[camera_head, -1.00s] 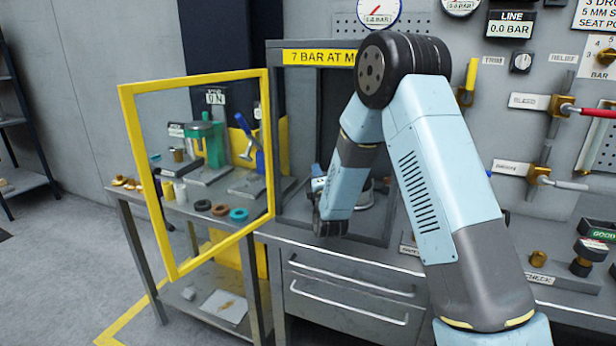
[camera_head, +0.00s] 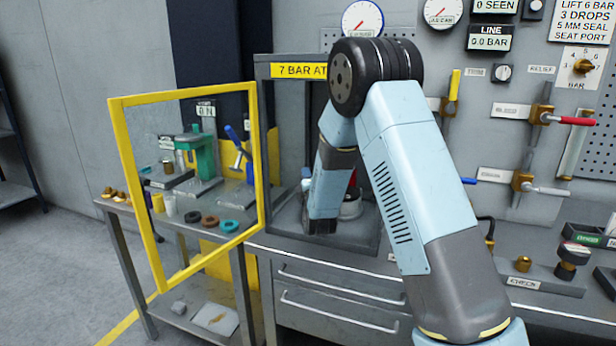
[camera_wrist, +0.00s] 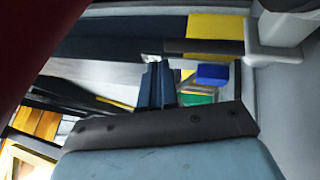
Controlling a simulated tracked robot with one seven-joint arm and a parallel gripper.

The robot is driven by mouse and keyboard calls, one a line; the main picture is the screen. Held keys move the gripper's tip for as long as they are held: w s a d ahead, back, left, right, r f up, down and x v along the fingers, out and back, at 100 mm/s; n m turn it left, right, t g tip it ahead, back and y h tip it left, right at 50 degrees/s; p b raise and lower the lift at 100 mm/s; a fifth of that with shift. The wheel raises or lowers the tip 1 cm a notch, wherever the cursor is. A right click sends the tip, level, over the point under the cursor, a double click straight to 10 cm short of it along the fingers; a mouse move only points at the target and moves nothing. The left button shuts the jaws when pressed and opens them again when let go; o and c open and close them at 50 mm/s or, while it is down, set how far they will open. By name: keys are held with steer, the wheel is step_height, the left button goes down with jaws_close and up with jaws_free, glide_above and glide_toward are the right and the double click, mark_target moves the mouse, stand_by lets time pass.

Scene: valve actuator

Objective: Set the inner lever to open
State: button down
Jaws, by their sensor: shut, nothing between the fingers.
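My gripper (camera_head: 320,226) points down inside the open chamber (camera_head: 371,240) behind the yellow-framed door. In the wrist view its two dark fingers (camera_wrist: 157,85) are together and hold nothing. A round metal part (camera_head: 352,206) with a bit of red above it stands just right of the gripper, partly hidden by my arm. No lever inside the chamber can be made out clearly. On the wall panel at right are a yellow-handled lever (camera_head: 454,86), upright, a red-handled lever (camera_head: 576,121), lying sideways, and a grey-handled lever (camera_head: 550,191), also sideways. I cannot tell which is the inner lever.
The yellow door frame (camera_head: 120,160) stands open to the left, in front of a side bench (camera_head: 115,207) with a green press (camera_head: 206,155) and small parts. Drawers (camera_head: 340,310) are below the chamber. Fittings stand on the counter at right. Floor at left is clear.

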steer(key=s+a, duration=0.1)
steer(key=s, duration=1.1)
steer(key=s+d+r+m+g, duration=0.8)
steer(key=s+d+r+m, duration=0.2)
steer(key=m, duration=0.1)
steer(key=s+d+r+m+g, duration=0.1)
steer(key=s+d+m+g, duration=0.1)
steer(key=s, duration=0.7)
steer(key=s+d+m+g+h, duration=0.1)
steer(key=s+d+m+g, duration=0.1)
steer(key=s, duration=0.7)
steer(key=s+d+r+m+g+h, duration=0.1)
steer(key=s+d+m+g, duration=0.2)
steer(key=s, duration=0.7)
steer(key=d+m, duration=0.1)
steer(key=m, duration=0.1)
steer(key=shift+r+m, duration=0.3)
steer(key=shift+w, duration=0.1)
